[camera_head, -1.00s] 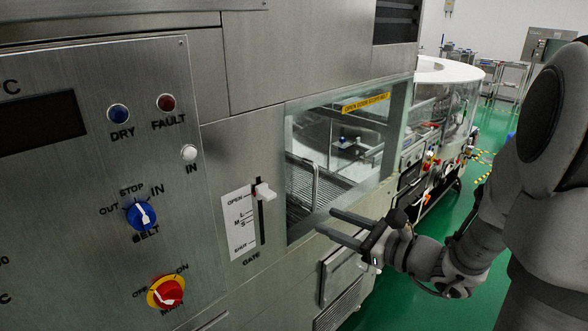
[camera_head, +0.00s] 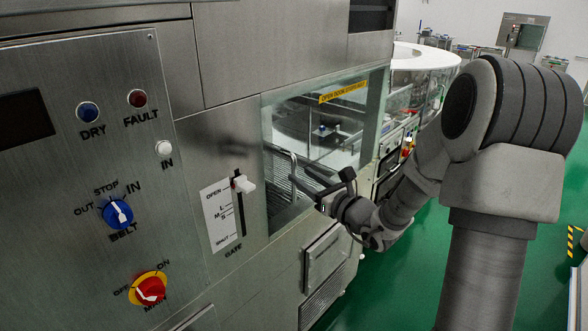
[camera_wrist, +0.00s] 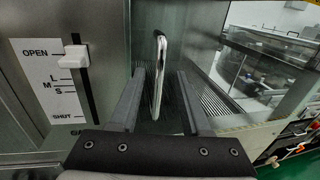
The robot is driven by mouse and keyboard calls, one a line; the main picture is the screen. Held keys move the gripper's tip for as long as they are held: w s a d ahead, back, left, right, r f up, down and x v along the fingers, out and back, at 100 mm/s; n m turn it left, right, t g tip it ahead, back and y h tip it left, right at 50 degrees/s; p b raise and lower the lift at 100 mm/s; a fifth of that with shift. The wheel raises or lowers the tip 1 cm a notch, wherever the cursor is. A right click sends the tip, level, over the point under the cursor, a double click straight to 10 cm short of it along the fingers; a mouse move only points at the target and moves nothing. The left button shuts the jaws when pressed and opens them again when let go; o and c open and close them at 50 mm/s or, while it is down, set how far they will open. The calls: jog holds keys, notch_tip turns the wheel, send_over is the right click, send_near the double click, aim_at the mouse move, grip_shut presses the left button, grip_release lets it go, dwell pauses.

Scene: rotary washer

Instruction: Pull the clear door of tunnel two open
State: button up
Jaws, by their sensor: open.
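The clear door (camera_head: 340,123) is a glass panel in the steel machine front, with a yellow strip along its top. It appears closed. Its upright metal handle (camera_head: 293,172) is near the door's left edge. In the wrist view the handle (camera_wrist: 159,75) stands between the two fingers of my gripper (camera_wrist: 160,90). The fingers are open, one on each side, and apart from the bar. In the head view my gripper (camera_head: 300,177) is in front of the door's lower left part, with its fingertips at the handle. Whether the fingers touch the glass cannot be told.
A gate slider (camera_head: 243,184) with its scale is left of the door, its white knob near OPEN. Further left are the belt knob (camera_head: 118,214) and the red main switch (camera_head: 150,290). A lower panel (camera_head: 326,256) juts out below. Green floor (camera_head: 420,275) is clear at right.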

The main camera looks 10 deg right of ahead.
aim_at(294, 197)
jog(key=shift+x, duration=2.25)
jog(key=shift+c, duration=0.2)
grip_shut()
